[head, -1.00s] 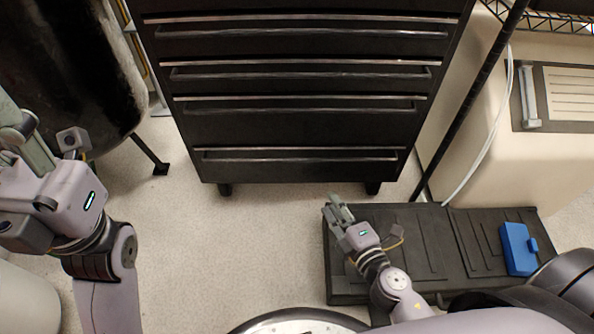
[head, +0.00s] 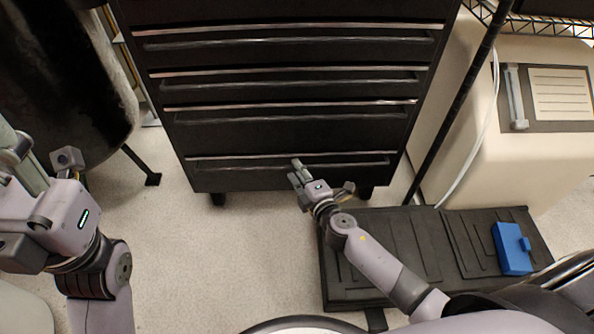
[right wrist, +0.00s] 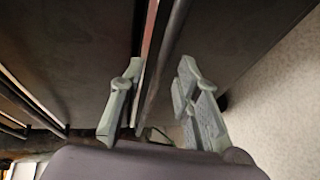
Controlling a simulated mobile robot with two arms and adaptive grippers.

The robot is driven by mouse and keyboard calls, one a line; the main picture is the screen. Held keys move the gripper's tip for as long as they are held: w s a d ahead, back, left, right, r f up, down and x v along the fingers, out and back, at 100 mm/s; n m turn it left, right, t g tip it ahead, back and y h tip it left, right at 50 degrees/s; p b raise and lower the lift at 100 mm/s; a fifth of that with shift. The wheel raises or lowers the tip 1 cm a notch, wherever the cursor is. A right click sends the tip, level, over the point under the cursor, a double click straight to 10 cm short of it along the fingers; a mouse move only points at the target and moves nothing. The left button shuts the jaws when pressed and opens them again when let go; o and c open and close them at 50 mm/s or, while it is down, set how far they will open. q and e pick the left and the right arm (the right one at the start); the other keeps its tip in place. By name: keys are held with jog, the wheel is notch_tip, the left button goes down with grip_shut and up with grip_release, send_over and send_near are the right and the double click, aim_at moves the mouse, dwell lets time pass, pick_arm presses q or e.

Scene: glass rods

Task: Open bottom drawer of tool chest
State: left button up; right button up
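The black tool chest (head: 290,135) stands ahead with its drawers closed. The bottom drawer (head: 240,180) has a long horizontal handle (head: 240,167). My right gripper (head: 297,172) is at the middle of that handle. In the right wrist view, the fingers of my right gripper (right wrist: 160,95) are apart, and the dark handle bar (right wrist: 168,55) runs between them with gaps on both sides. My left gripper (head: 22,165) is at the left edge, away from the chest; its fingers are partly cut off and their opening is unclear.
A black case (head: 375,255) with a blue box (head: 512,248) on it lies on the floor at right. A dark tank (head: 75,85) stands at left. A black rack post (head: 455,110) is beside the chest. The floor before the chest is clear at left.

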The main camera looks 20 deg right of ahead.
jog(key=shift+w+a, duration=0.1)
jog(key=shift+w, duration=0.45)
jog(key=shift+c, duration=0.6)
grip_shut()
